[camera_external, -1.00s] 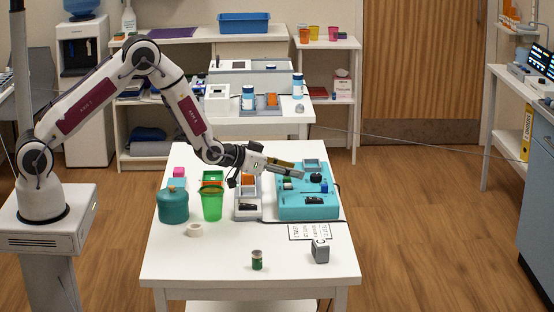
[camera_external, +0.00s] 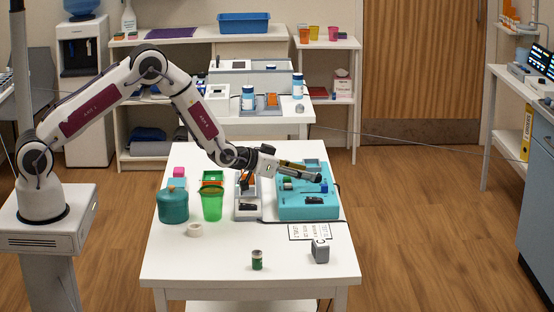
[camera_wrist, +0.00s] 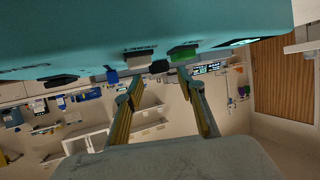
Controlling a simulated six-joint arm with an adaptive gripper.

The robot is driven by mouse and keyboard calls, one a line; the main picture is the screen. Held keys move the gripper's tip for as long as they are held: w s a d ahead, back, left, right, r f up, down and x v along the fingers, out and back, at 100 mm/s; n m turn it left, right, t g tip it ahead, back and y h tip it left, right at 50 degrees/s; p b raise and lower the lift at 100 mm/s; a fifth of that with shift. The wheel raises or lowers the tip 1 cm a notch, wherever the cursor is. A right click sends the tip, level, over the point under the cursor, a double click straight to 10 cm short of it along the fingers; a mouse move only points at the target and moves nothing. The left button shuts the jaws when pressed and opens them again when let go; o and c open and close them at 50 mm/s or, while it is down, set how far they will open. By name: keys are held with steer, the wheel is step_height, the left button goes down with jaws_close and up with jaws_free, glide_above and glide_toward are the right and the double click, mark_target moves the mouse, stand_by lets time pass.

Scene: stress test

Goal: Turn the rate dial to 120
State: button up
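There I see the blue knob (camera_wrist: 112,76), a black dial-like knob (camera_wrist: 158,66) and the green part (camera_wrist: 183,54). My gripper (camera_external: 319,176) is above the device. In the wrist view my gripper (camera_wrist: 160,90) is open, its fingers either side of the black knob's line; contact is unclear.
Left of the device are a grey-white unit (camera_external: 246,212), a green cup (camera_external: 212,204), a teal jar (camera_external: 173,205) and a tape roll (camera_external: 195,230). A grey block (camera_external: 320,251) and small green jar (camera_external: 257,260) stand in front. The front left of the table is clear.

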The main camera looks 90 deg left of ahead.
steer(key=shift+x, duration=1.85)
jaws_close()
